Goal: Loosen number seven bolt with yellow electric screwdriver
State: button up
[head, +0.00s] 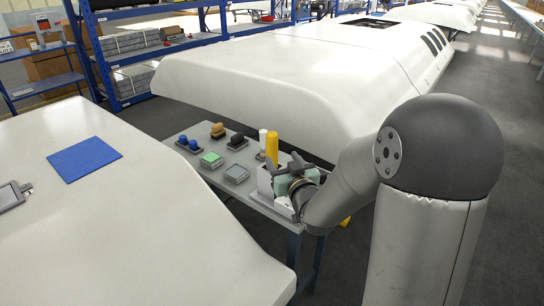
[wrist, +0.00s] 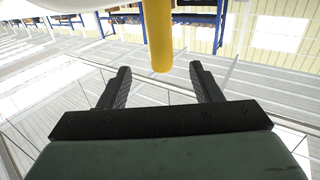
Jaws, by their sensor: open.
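A yellow upright cylinder (head: 271,146), which looks like the yellow electric screwdriver, stands at the right end of the small tool table. It also shows in the wrist view as a yellow shaft (wrist: 158,36), its end near the gap between my fingertips. My gripper (head: 283,163) is at the table's right end, close by the yellow cylinder. In the wrist view my gripper (wrist: 160,73) is open with nothing visibly clamped. The screwdriver's lower part is partly hidden by my gripper in the head view. I cannot make out any numbered bolt.
The tool table (head: 188,132) also carries a white cylinder (head: 262,139), a green block (head: 211,159), blue knobs (head: 193,143) and a dark brush (head: 236,140). Large white panels lie behind (head: 290,65) and front left (head: 110,220), one with a blue pad (head: 84,159). Grey floor is open at right.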

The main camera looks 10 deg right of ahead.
aim_at(274, 147)
jog(key=w, duration=0.4)
jog(key=w+a+p, duration=0.1)
jog(key=w, duration=0.1)
jog(key=shift+w, duration=0.4)
jog(key=shift+w+a+f+p, duration=0.1)
jog(key=shift+w+p, duration=0.15)
jog(key=shift+w, duration=0.5)
jog(key=shift+w+a+f+p, duration=0.15)
jog(key=shift+w+p, duration=0.1)
jog(key=shift+w, duration=0.5)
jog(key=shift+w+a+f+p, duration=0.1)
jog(key=shift+w+p, duration=0.15)
jog(key=shift+w, duration=0.5)
grip_shut()
